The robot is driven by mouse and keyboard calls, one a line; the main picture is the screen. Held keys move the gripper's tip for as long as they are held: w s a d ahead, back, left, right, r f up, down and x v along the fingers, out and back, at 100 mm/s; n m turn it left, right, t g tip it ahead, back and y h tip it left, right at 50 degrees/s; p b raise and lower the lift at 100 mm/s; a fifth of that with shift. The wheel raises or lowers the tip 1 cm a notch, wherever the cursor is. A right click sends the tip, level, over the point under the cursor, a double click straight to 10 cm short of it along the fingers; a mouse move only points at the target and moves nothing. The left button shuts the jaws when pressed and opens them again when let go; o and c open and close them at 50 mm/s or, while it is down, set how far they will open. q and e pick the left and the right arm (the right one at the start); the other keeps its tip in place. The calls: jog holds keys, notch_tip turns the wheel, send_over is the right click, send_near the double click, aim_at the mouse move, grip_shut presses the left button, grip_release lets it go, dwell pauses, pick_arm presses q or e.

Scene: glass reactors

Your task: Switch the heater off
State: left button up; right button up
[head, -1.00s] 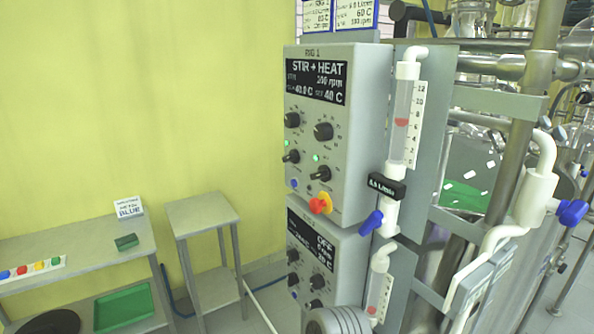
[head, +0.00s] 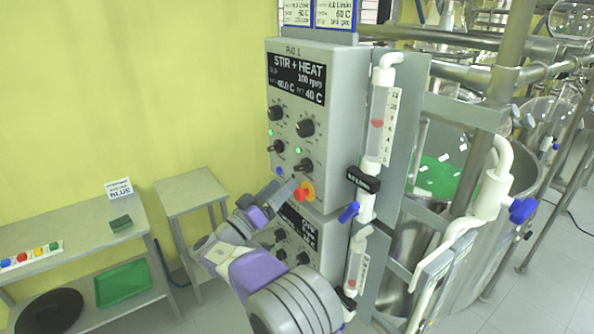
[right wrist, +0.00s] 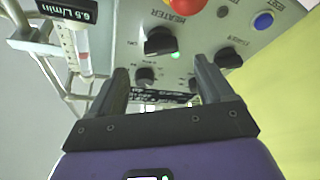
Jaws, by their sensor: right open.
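The RIG 1 control box (head: 330,120) is grey. Its display (head: 297,80) reads STIR + HEAT, 100 rpm, 40 C. The heater knob (head: 303,165) is the black lower right one, with a green lamp lit above it. In the right wrist view the picture is upside down, and the knob (right wrist: 160,42) shows beside its HEATER label, beyond the fingertips. My right gripper (head: 277,188) is open and empty in front of the box's lower edge, below the knob and apart from it. It also shows in the wrist view (right wrist: 158,68). My left gripper is not in view.
A blue button (head: 278,170) and another black knob (head: 276,147) are to the left. A flowmeter (head: 380,125) stands at right. A second control box (head: 325,240) is below, partly hidden.

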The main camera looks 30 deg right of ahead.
aim_at(298, 170)
jog(key=p+x, duration=0.1)
jog(key=x, duration=0.6)
jog(key=shift+c, duration=0.3)
jog(key=c, duration=1)
